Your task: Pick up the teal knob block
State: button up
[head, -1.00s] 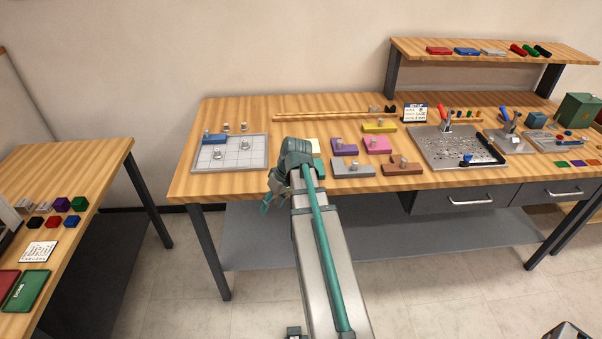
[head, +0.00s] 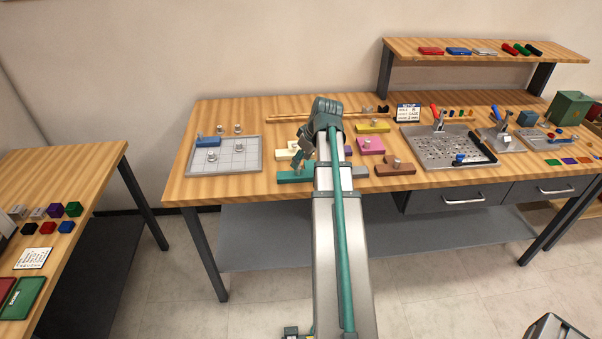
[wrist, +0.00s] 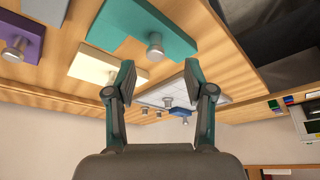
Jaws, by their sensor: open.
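The teal knob block (head: 289,177) lies near the front edge of the workbench, left of my arm, partly hidden by it. In the wrist view the teal block (wrist: 130,24) is at the top centre, with its silver knob (wrist: 155,46) facing the camera. My gripper (wrist: 158,80) is open and empty, and the knob shows just above the gap between its fingertips. In the head view my gripper (head: 300,153) hangs over the block area, near the teal and cream blocks. I cannot tell its exact height above the block.
A cream block (wrist: 103,66) lies close beside the teal one, and a purple block (wrist: 21,36) is farther left in the wrist view. Pink (head: 369,146), yellow (head: 373,127) and brown (head: 395,171) blocks stand to the right. A grid tray (head: 240,158) is on the left.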

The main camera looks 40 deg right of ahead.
jog(key=shift+d+p+x, duration=0.15)
jog(key=shift+p+x, duration=0.3)
jog(key=shift+x, duration=1.05)
jog(key=shift+d+p+x, duration=0.15)
jog(key=shift+p+x, duration=0.3)
jog(key=shift+x, duration=1)
grip_shut()
